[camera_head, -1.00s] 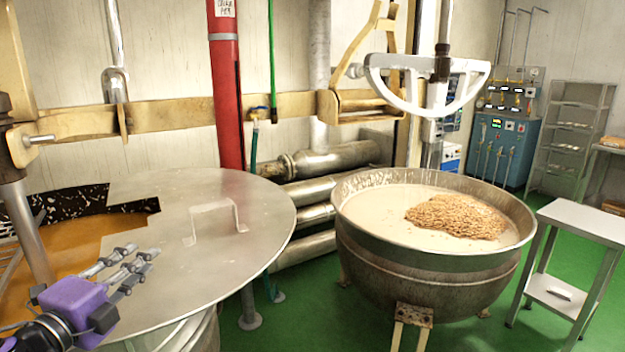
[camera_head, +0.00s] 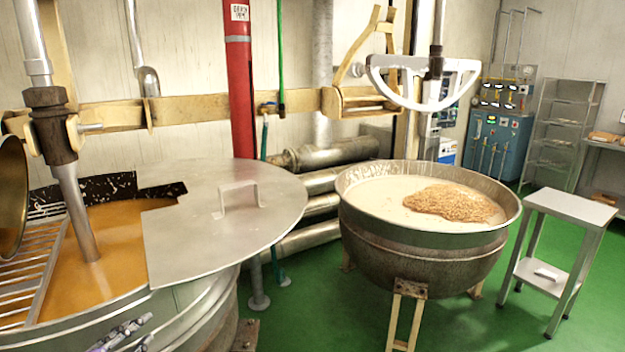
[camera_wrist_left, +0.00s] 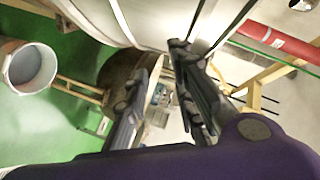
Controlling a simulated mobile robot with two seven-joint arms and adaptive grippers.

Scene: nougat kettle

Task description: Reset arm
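My left gripper (camera_head: 122,335) has a purple body and dark jointed fingers. In the head view it shows only at the bottom left edge, in front of the wall of the large vat (camera_head: 185,315). In the left wrist view its two fingers (camera_wrist_left: 165,58) stand apart with nothing between them. Most of my left arm is out of the head view. My right gripper is in neither view now.
A flat metal lid (camera_head: 205,245) with a handle partly covers the vat, which holds orange liquid (camera_head: 115,220). A round kettle (camera_head: 420,262) with pale mixture and a nut heap stands right of it. A small metal table (camera_head: 572,208) is farther right. Green floor (camera_head: 320,315) lies between.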

